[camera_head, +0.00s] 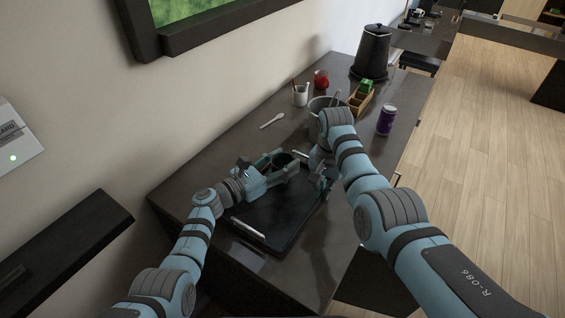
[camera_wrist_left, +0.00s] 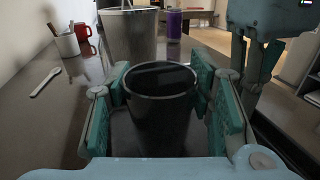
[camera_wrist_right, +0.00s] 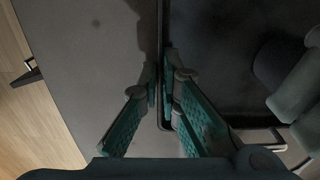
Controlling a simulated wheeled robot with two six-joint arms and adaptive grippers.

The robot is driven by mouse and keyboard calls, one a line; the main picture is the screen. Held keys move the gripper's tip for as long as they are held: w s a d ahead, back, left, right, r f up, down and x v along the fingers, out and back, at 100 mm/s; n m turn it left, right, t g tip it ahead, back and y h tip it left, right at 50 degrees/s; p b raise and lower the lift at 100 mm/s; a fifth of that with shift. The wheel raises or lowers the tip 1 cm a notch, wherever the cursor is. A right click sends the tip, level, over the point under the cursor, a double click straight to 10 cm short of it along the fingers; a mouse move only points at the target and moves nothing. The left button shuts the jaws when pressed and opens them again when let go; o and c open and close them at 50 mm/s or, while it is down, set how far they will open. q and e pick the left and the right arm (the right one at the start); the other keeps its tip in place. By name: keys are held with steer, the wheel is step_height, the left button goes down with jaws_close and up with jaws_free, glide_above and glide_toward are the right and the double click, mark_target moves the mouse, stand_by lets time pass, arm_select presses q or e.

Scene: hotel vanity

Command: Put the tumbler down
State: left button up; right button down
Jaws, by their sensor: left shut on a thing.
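The dark tumbler (camera_head: 284,157) is upright between the fingers of my left gripper (camera_head: 287,167), over the far part of the black tray (camera_head: 262,218). In the left wrist view the tumbler (camera_wrist_left: 160,112) shows its open rim, with a finger pad on each side. I cannot tell whether its base touches the tray. My right gripper (camera_head: 323,178) is low by the tray's right edge. In the right wrist view its fingertips (camera_wrist_right: 163,83) are close together at the tray's rim; I cannot tell whether they hold it.
A grey bucket (camera_head: 322,105) stands behind the tumbler. A white cup (camera_head: 300,95), red mug (camera_head: 321,79), spoon (camera_head: 272,121), wooden box (camera_head: 360,100), purple can (camera_head: 386,120) and black canister (camera_head: 371,52) are farther back. The wall bounds the counter's left.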

arm_select(q)
steer(key=o, duration=1.3)
steer(key=v, duration=1.2)
steer(key=shift+r, duration=0.2)
arm_select(e)
steer(key=c, duration=1.7)
jaws_free()
steer(key=shift+r, duration=0.1)
